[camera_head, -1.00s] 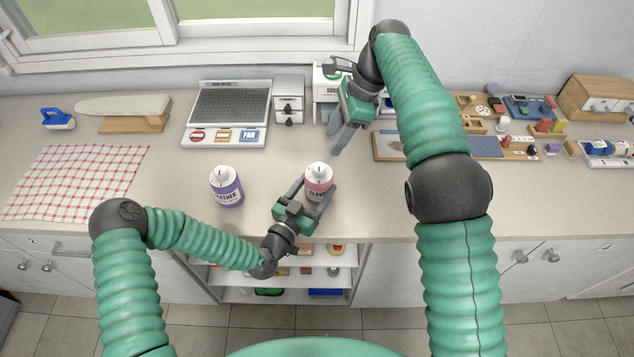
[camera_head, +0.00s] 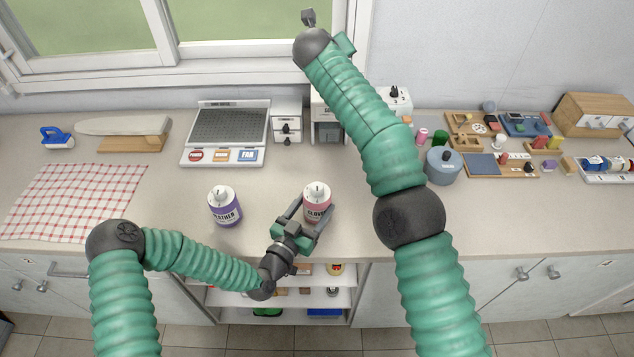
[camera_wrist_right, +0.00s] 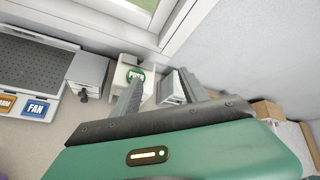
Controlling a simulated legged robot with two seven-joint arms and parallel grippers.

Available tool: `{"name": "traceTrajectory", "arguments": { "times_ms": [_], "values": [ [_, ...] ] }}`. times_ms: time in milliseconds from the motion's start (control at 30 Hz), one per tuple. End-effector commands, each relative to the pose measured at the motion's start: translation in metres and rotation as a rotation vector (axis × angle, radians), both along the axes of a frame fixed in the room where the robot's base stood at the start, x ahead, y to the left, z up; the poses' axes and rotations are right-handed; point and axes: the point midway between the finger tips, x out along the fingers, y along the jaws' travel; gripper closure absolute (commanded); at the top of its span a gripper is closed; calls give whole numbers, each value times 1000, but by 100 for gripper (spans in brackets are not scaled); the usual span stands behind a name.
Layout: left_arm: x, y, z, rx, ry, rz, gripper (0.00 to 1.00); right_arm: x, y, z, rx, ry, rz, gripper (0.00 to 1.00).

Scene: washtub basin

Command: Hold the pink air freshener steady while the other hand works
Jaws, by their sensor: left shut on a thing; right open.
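The pink air freshener (camera_head: 317,208), a can with a white top and a "GLOVE" label, stands upright on the counter near its front edge. My left gripper (camera_head: 311,224) reaches it from the front left and is shut on it, one finger on each side. My right gripper (camera_wrist_right: 160,82) is open and empty in the right wrist view, above the back of the counter near the window. In the head view the right hand is raised at the window and mostly hidden behind its own arm.
A purple can (camera_head: 225,208) stands left of the pink one. A round grey-blue container (camera_head: 443,167) stands right of my right arm.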

Motion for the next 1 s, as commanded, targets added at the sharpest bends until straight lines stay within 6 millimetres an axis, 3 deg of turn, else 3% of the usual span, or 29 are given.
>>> {"name": "traceTrajectory", "arguments": {
  "times_ms": [33, 100, 200, 300, 400, 567, 733, 1000],
  "values": [
    [0, 0, -1, 0, 2, -1, 86, -22, 1, -26, 20, 145, -11, 48],
    [0, 0, -1, 0, 2, -1, 86, -62, 9, -60, 46, 374, 7, 48],
    [0, 0, -1, -1, 3, -1, 86, -121, 25, -88, 74, 663, 90, 48],
    [-1, 0, -1, -1, 3, -1, 86, -167, 38, -97, 92, 865, 188, 48],
    [-1, 0, -1, -1, 3, -1, 86, -192, 44, -99, 99, 974, 253, 48],
    [-1, 0, -1, -1, 3, -1, 86, -199, 44, -104, 97, 1007, 274, 48],
    [0, 0, -1, -1, 3, -1, 86, -201, 43, -122, 96, 1007, 270, 48],
    [0, 0, -1, -1, 3, -1, 86, -201, 43, -188, 97, 1006, 269, 48]
  ]
}}
